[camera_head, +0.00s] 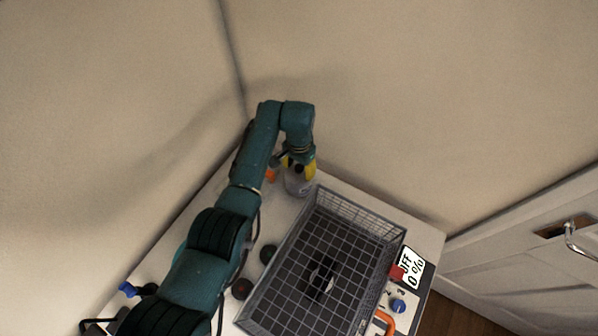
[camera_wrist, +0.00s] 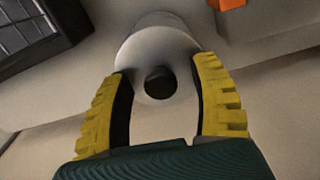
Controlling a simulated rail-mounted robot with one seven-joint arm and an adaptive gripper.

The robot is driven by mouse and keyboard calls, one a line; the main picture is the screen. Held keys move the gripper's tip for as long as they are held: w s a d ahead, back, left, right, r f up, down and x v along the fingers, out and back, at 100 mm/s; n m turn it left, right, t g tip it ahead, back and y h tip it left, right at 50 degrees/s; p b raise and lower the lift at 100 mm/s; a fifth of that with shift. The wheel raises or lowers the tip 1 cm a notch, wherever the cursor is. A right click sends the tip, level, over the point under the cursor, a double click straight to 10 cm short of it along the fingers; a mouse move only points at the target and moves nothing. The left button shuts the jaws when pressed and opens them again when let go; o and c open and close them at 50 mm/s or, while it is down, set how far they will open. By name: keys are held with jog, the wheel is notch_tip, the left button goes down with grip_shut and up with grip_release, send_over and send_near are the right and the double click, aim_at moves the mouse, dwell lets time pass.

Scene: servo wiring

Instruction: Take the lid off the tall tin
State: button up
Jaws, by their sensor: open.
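The tall tin (camera_head: 297,184) is a pale grey-white cylinder at the back of the bench, partly covered by my gripper in the head view. In the wrist view its round pale lid (camera_wrist: 150,47) has a black knob (camera_wrist: 160,80) at the centre. My gripper (camera_wrist: 163,72) has yellow ribbed fingers, spread open on either side of the lid, with the knob between them. I cannot tell whether the fingers touch the lid's rim. My gripper also shows above the tin in the head view (camera_head: 300,170). Nothing is held.
A wire basket (camera_head: 302,246) stands in front and to the right of the tin, with a small item (camera_head: 322,278) inside. An orange object (camera_head: 271,175) is just left of the tin. A control panel (camera_head: 417,264) with knobs is at the right. Walls stand close behind the bench.

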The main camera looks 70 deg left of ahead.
grip_shut()
dwell(0.3)
